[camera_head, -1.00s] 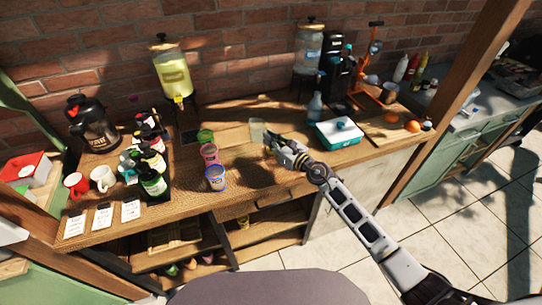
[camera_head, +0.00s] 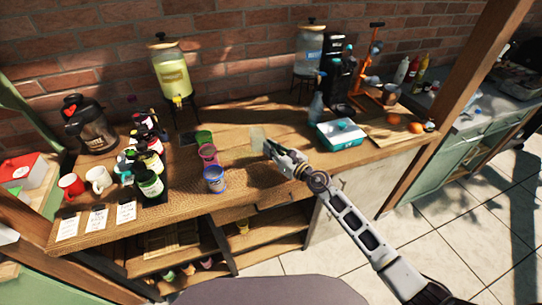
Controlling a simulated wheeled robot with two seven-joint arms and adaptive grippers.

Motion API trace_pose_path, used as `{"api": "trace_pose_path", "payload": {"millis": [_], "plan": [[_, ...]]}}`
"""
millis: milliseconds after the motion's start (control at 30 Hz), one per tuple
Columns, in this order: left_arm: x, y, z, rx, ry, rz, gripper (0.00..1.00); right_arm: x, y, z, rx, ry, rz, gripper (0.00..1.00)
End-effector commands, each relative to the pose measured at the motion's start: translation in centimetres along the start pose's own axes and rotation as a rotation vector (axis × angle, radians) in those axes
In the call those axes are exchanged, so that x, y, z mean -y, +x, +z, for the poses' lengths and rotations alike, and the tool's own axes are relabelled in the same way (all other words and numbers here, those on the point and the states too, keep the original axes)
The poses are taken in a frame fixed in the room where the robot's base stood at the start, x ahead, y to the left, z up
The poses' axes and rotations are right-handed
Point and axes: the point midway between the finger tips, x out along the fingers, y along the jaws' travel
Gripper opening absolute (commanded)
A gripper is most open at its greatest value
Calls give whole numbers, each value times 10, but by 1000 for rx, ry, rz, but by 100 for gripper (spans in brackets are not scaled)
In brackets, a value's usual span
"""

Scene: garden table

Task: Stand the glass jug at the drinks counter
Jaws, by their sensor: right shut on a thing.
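The glass jug (camera_head: 257,140) is a small, pale, see-through shape above or on the middle of the wooden drinks counter (camera_head: 285,118). My right gripper (camera_head: 268,150) reaches in from the lower right and is shut on the jug's right side. The jug appears roughly upright. Its outline is faint, and I cannot tell whether its base touches the counter. My left gripper is not in view.
Green, pink and blue cups (camera_head: 214,180) stand just left of the jug. A yellow drink dispenser (camera_head: 172,75) stands behind left. A teal box (camera_head: 341,132) and spray bottle (camera_head: 316,107) are to the right. The counter behind the jug is clear.

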Motion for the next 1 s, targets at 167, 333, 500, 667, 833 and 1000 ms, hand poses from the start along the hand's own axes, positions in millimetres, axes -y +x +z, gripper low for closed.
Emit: {"api": "trace_pose_path", "payload": {"millis": [167,333,500,667,833,1000], "plan": [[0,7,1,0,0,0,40,0,0,-9,0,0,0,0],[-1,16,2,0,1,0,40,0,0,-22,1,2,-1,0],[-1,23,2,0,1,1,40,0,1,-34,1,1,-1,0],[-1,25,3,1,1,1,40,0,1,-37,1,0,-1,0],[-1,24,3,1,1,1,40,0,1,-37,1,0,0,0],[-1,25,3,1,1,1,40,0,1,-38,1,0,0,0]]}}
